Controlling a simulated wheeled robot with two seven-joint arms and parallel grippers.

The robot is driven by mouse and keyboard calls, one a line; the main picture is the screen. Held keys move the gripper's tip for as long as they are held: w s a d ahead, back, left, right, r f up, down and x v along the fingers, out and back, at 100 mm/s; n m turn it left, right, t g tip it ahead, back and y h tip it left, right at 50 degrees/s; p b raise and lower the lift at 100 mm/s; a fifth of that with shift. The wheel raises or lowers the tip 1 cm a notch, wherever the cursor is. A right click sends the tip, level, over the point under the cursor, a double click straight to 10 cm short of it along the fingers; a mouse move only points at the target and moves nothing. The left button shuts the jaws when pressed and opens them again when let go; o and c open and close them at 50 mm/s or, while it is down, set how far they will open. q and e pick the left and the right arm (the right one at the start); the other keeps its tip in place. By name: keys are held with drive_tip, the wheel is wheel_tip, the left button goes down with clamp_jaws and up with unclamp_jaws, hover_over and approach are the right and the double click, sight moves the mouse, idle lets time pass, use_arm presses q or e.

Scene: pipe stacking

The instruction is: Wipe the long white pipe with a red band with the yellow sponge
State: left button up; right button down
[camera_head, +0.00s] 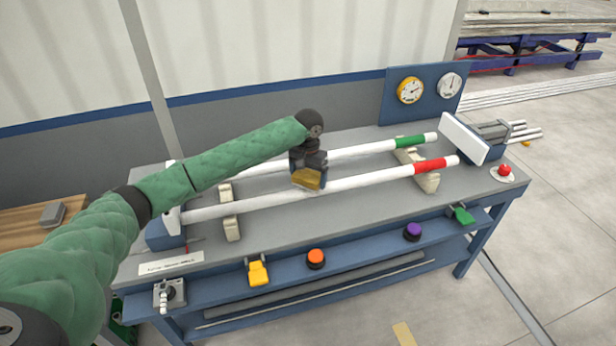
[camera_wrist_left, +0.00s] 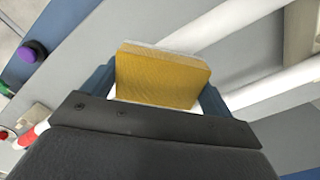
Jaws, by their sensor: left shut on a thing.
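The long white pipe with a red band (camera_head: 375,181) lies across the bench on two pale supports, its red band (camera_head: 430,165) near the right end. My left gripper (camera_head: 309,172) is shut on the yellow sponge (camera_head: 306,181) over the middle of this pipe. In the left wrist view the sponge (camera_wrist_left: 160,80) sits between the two fingers, over the white pipe, which partly shows below it. Whether the sponge touches the pipe is hard to tell. My right gripper is not in view.
A second white pipe with a green band (camera_head: 410,142) lies behind, parallel. A white plate (camera_head: 464,138) stands at the right end. Two gauges stand on a blue panel (camera_head: 425,103).

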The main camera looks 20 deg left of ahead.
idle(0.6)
use_arm(q)
drive_tip(key=shift+f, duration=0.5)
drive_tip(key=shift+f, duration=0.45)
drive_tip(key=shift+w+d, duration=0.1)
drive_tip(key=shift+d, duration=0.05)
